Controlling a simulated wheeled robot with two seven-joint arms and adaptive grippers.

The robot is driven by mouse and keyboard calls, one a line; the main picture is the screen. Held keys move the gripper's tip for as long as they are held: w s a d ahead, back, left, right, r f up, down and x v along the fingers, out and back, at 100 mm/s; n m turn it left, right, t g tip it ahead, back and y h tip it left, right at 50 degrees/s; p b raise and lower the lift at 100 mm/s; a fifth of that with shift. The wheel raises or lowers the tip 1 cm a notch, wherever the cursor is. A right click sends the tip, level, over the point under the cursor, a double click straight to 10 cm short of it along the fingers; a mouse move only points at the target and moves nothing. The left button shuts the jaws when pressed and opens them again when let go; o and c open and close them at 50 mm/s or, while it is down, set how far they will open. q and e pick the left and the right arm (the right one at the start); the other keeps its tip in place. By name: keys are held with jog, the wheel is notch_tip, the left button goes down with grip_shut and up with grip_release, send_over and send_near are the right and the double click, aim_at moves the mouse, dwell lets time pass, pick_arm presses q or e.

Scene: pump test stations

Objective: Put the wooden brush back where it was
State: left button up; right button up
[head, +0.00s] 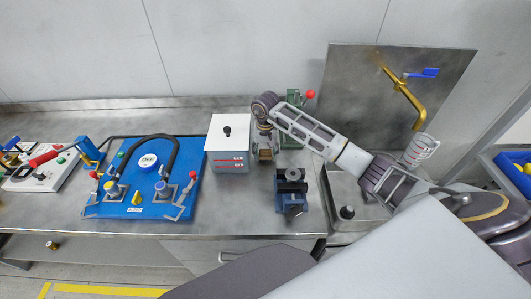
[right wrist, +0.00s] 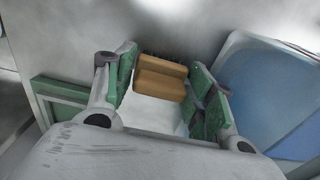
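The wooden brush (right wrist: 161,84) is a light brown block with dark bristles along its far edge. In the right wrist view it sits between the green-padded fingertips of my right gripper (right wrist: 163,75) and fills the gap between them. In the head view, my right gripper (head: 265,136) points down just right of the white box (head: 228,150), with a bit of the brush (head: 265,154) showing below it. The fingers and my arm partly hide the brush, and I cannot tell whether it touches the bench. My left gripper is not in view.
A blue pump panel (head: 147,207) with a black hose stands left of the white box. A dark blue vise (head: 290,190) stands right of the gripper, and a green machine (head: 294,98) behind it. A brass tap (head: 405,95) is at the right. The bench front is clear.

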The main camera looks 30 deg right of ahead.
aim_at(266, 149)
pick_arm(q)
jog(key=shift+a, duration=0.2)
pick_arm(e)
jog(key=shift+o, duration=0.7)
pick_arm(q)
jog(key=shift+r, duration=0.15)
pick_arm(e)
jog(key=shift+r, duration=0.15)
jog(key=shift+r+p, duration=0.2)
jog(key=shift+p, duration=0.1)
jog(key=shift+r+p, duration=0.95)
jog(key=shift+r, duration=0.95)
jog(key=shift+r+p, duration=0.75)
jog(key=shift+r, duration=0.85)
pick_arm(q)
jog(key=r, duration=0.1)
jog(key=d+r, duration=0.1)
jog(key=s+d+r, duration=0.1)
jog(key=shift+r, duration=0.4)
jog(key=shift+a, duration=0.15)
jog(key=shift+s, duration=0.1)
pick_arm(e)
jog(key=shift+s, duration=0.15)
